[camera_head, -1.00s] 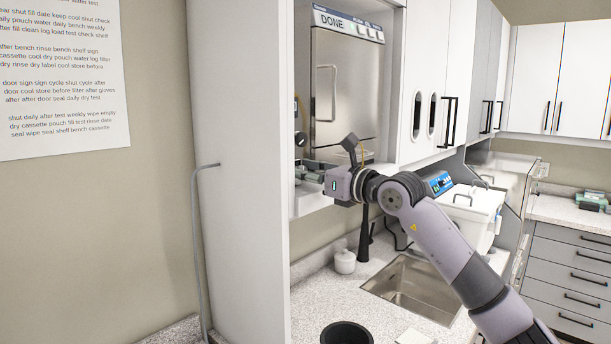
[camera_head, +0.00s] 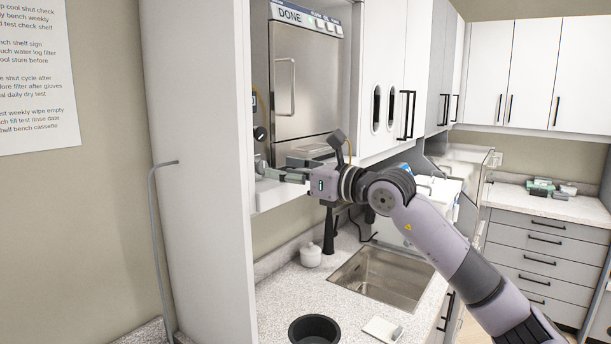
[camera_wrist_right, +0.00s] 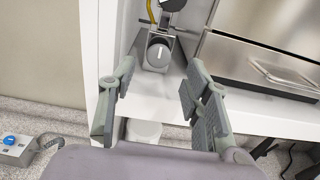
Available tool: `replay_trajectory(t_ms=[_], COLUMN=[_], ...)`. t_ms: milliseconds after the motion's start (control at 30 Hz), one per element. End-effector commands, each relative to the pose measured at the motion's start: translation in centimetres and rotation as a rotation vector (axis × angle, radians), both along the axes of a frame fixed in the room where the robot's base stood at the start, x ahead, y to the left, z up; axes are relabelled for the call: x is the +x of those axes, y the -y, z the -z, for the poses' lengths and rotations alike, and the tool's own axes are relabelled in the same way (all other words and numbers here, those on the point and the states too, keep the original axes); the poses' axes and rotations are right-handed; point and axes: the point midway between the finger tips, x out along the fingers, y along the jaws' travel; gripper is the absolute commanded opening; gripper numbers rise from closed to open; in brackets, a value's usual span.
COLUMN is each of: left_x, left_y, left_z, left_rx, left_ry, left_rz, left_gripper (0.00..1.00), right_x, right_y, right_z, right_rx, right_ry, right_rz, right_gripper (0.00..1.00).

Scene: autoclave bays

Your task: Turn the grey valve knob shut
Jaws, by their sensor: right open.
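The grey valve knob (camera_wrist_right: 158,54) shows in the right wrist view as a round face with a pale bar mark, on a grey block on the white shelf. My right gripper (camera_wrist_right: 155,88) is open, with one finger to each side of the knob's line and the knob beyond the fingertips. Nothing is between the fingers. In the head view my right gripper (camera_head: 274,172) reaches into the open bay below the autoclave's front left corner. The knob cannot be made out clearly there. My left gripper is not in view.
The steel autoclave (camera_head: 305,85) reading DONE stands right of the knob. A white side panel (camera_head: 200,170) bounds the bay at left. Below are a sink (camera_head: 385,278), a white jar (camera_head: 311,255) and a black bowl (camera_head: 314,330). A yellow tube (camera_wrist_right: 151,12) runs above the knob.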

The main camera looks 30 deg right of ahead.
Motion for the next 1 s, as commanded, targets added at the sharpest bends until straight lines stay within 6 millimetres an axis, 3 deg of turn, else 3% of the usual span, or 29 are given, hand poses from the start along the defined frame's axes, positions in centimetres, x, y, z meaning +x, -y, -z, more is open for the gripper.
replay_trajectory(t_ms=[167,400,1000], left_x=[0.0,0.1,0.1], left_y=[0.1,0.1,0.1], left_z=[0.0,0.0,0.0], left_rx=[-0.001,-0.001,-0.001], left_ry=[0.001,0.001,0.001], left_rz=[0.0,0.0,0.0], left_gripper=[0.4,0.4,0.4], right_x=[-3.4,-5.2,-5.9], right_y=[1.1,1.9,2.0], right_z=[0.2,0.2,0.0], right_rx=[-0.008,0.0,0.0], right_ry=[-0.005,-0.002,0.0], right_rz=[0.002,0.002,-0.001], right_gripper=[0.45,0.45,0.45])
